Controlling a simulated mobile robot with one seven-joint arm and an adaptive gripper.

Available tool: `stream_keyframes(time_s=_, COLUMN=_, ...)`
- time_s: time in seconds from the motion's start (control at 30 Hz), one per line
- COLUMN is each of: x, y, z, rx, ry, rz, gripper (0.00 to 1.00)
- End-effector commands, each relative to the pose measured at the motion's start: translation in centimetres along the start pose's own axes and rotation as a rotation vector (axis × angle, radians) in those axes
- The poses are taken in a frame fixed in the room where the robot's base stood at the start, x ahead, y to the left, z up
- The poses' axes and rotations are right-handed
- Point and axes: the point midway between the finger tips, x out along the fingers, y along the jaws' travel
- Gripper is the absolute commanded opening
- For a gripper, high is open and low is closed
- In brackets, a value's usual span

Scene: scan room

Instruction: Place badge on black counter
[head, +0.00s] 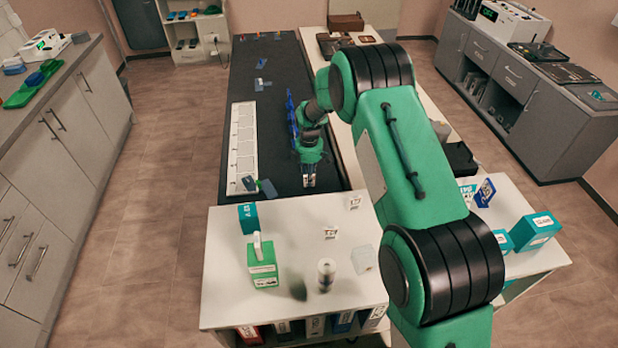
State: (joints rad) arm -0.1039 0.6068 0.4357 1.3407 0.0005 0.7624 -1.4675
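The black counter (267,100) is the long dark surface running away from me in the middle of the view. My gripper (309,184) is over its near end, fingers pointing towards me and downward. The fingers look close together, but they are too small to show whether they are open or shut, or whether anything is between them. I cannot surely pick out the badge. Two small white cards with print, one card (330,233) and another card (353,202), are on the white table nearer me, and either may be it.
A long white strip (242,140) and blue items (292,112) are on the black counter. Its middle has bare room. Grey cabinets stand at both sides.

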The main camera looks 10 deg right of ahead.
Motion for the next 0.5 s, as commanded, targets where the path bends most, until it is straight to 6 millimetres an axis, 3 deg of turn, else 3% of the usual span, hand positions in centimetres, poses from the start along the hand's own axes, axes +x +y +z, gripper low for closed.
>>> stream_keyframes(time_s=0.1, x=0.01, y=-0.01, z=0.0, rx=0.0, ry=0.0, rz=0.0, gripper=0.36)
stream_keyframes(time_s=0.5, x=-0.35, y=0.0, z=0.0, rx=0.0, ry=0.0, rz=0.0, gripper=0.36)
